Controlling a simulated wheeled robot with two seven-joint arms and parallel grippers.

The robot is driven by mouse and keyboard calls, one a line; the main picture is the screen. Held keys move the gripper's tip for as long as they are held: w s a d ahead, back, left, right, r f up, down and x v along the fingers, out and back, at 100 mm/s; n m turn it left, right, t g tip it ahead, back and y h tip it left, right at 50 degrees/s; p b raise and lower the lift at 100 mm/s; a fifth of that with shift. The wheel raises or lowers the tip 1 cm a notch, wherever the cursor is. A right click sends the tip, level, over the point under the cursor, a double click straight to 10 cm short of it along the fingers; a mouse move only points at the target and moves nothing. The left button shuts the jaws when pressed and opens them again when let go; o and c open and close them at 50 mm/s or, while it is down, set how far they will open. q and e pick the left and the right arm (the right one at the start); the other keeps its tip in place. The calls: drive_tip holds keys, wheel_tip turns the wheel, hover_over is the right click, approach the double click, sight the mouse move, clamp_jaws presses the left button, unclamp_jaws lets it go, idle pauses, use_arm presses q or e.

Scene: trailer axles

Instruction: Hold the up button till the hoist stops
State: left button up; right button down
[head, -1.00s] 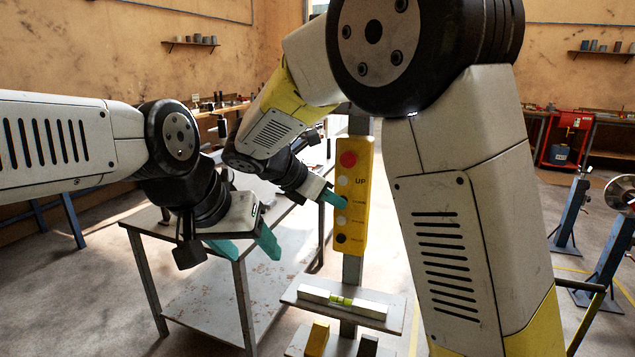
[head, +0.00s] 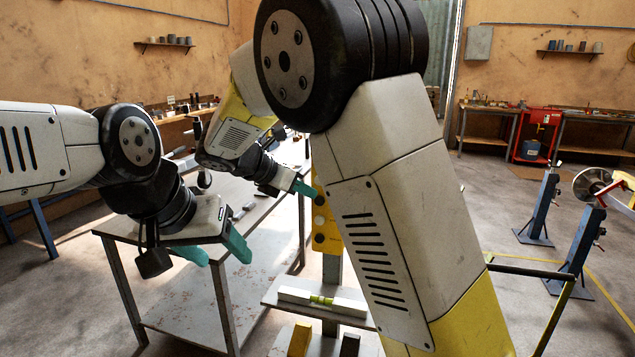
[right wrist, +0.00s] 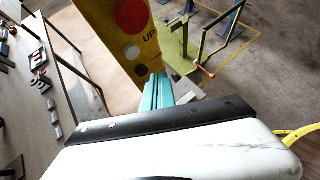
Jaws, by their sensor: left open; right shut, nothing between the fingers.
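A yellow button panel (head: 326,236) stands on a grey post, mostly hidden by my right arm in the head view. In the right wrist view it carries a red button (right wrist: 132,15), a pale button (right wrist: 132,53) beside the word UP, and a dark button (right wrist: 142,70) below. My right gripper (head: 306,188) is shut and empty, its teal fingers at the panel. In the wrist view the fingertips (right wrist: 157,78) are near the dark button, lower than the UP button; contact cannot be told. My left gripper (head: 216,250) is open and empty near the bench. I cannot identify the hoist.
A metal bench (head: 190,300) stands at left. A shelf on the post holds a spirit level (head: 322,301), with a yellow block (head: 299,340) below. Blue stands (head: 583,250), a disc (head: 597,187) and a red machine (head: 540,135) are at right.

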drive_tip(key=shift+w+d, duration=0.25)
drive_tip(key=shift+w, duration=0.45)
drive_tip(key=shift+w+d, duration=0.2)
drive_tip(key=shift+w, duration=0.45)
drive_tip(key=shift+w+d, duration=0.25)
drive_tip(key=shift+w, duration=0.45)
idle(0.5)
drive_tip(key=shift+w+d, duration=0.15)
drive_tip(key=shift+w, duration=0.25)
